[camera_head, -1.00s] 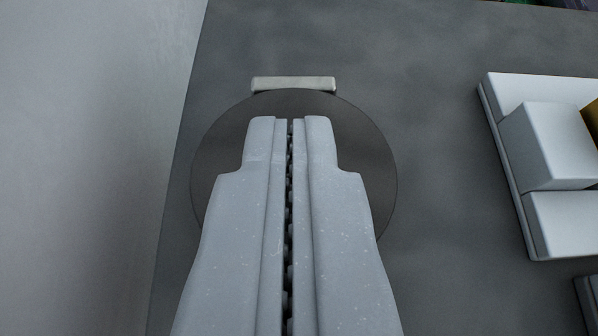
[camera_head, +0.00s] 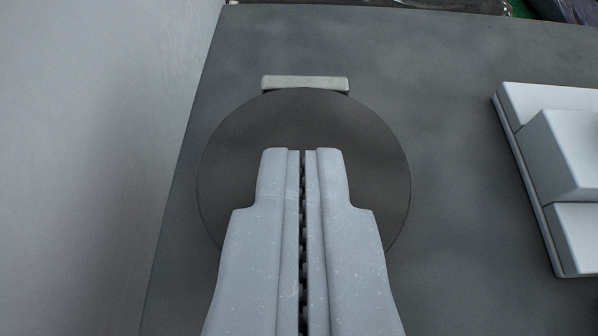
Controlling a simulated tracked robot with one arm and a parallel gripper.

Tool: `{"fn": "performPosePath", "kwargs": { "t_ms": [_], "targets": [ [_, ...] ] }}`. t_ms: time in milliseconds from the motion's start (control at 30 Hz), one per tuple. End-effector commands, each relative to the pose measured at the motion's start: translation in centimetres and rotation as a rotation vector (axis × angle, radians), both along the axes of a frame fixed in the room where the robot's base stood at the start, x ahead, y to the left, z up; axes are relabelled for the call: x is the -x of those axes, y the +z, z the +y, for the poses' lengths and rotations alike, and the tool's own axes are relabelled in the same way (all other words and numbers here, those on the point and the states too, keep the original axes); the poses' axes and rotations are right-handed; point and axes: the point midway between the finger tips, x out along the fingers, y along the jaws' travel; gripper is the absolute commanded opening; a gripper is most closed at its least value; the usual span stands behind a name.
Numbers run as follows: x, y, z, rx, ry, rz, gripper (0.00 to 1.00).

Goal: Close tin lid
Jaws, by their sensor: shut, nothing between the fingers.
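The tin's round dark lid (camera_head: 305,120) shows as a flat disc on the grey surface, left of the picture's middle. A pale bar (camera_head: 305,83), which looks like the hinge, sits at the disc's far edge. The tin's body is hidden below the disc, and I cannot tell from this angle whether the lid sits flush. My gripper (camera_head: 301,152) is shut and empty. Its fingertips lie over the middle of the disc and cover its near part. I cannot tell whether they touch it.
The grey surface (camera_head: 450,130) has free room right of the disc. A white stepped block (camera_head: 560,150) stands at the right edge. A pale wall (camera_head: 90,150) borders the surface on the left. Dark and green things (camera_head: 520,8) lie beyond the far edge.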

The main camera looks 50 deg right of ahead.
Motion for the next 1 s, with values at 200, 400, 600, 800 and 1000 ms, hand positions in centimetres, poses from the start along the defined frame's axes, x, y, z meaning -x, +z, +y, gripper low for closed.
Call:
{"fn": "performPosePath", "kwargs": {
  "t_ms": [200,400,600,800,1000],
  "targets": [
    [0.8,-3.0,-0.5,-0.036,-0.040,0.047,0.00],
    [0.7,-1.2,-0.4,-0.030,-0.034,0.042,0.00],
    [0.6,2.8,-0.3,-0.014,-0.014,0.021,0.00],
    [1.7,2.5,1.3,-0.007,-0.004,0.010,0.00],
    [3.0,1.9,2.9,-0.004,0.000,0.006,0.00]
  ]
}}
